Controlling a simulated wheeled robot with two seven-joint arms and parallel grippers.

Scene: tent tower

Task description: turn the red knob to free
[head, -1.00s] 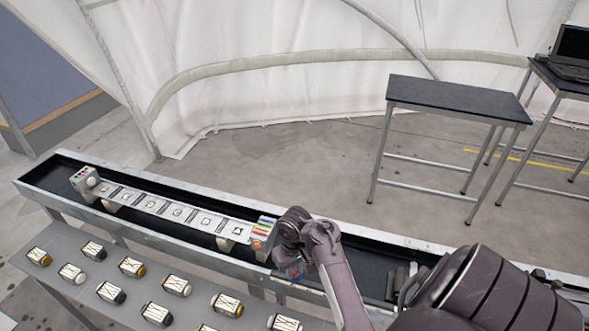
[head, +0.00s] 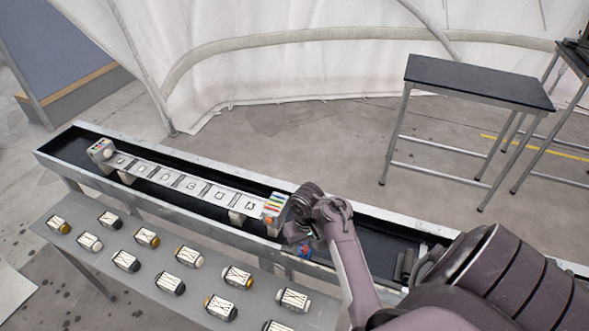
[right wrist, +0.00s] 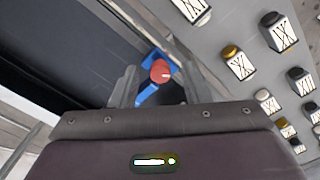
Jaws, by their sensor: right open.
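The red knob (right wrist: 160,71) shows in the right wrist view as a round red cap with a small pale mark, on a blue part (right wrist: 151,90). In the head view the blue part (head: 305,252) shows only as a small patch beside the trough's near wall, partly hidden by my right arm. My right gripper (right wrist: 157,80) is open. In the right wrist view the knob appears between its two fingers, near their tips; I cannot tell whether they touch it. My left gripper is not in view.
A long black trough (head: 215,212) holds a row of lettered tiles (head: 190,183). A grey shelf (head: 200,270) in front carries several small patterned blocks with coloured caps. A dark-topped table (head: 475,82) stands behind at right, with open floor between.

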